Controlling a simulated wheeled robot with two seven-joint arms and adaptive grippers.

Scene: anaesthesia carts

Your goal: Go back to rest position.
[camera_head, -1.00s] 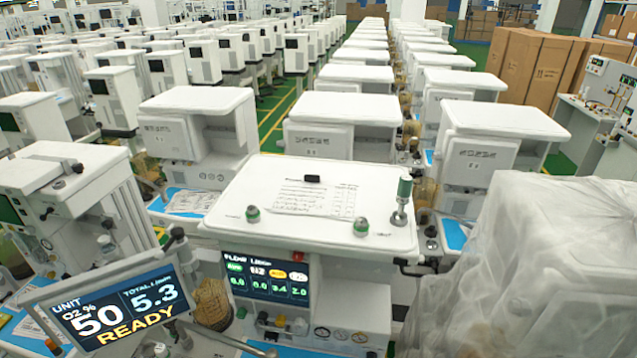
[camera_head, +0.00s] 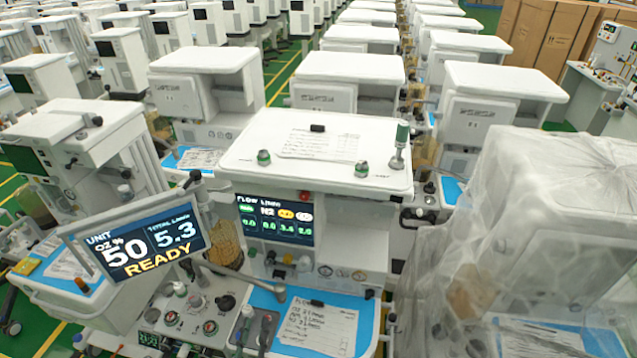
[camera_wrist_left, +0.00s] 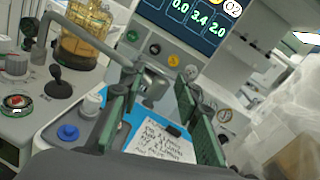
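The sheet also shows in the head view (camera_head: 318,330). My right gripper is in neither view.
A tilted monitor (camera_head: 145,243) reading "50", "5.3" and "READY" stands left of the central machine. A flow display (camera_head: 275,220) is on its front. Knobs (camera_head: 210,327) crowd the left. A plastic-draped unit (camera_head: 540,220) stands close on the right. Rows of carts fill the back.

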